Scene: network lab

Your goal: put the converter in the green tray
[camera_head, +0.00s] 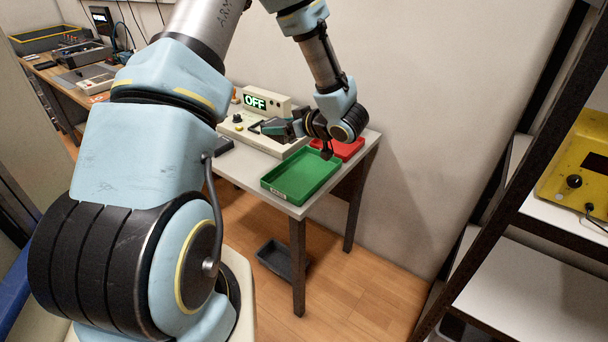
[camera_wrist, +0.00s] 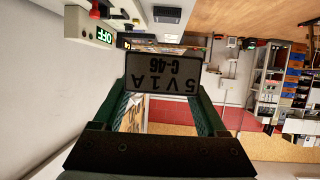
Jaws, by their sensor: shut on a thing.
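The converter, a dark block marked "5V 1A C-46" (camera_wrist: 153,72), sits between the two green fingers of my gripper (camera_wrist: 163,88) in the wrist view. My gripper is shut on it. In the head view my gripper (camera_head: 275,127) points left, held above the table beside the light test unit; the converter is small and hard to make out there. The green tray (camera_head: 302,178) lies empty on the front right of the table, below and slightly right of my gripper.
A red tray (camera_head: 350,148) lies behind the green tray, partly hidden by my arm. A test unit with an "OFF" display (camera_head: 256,102) stands behind my gripper. A dark bin (camera_head: 283,260) is on the floor. A shelf with a yellow device (camera_head: 580,165) stands at right.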

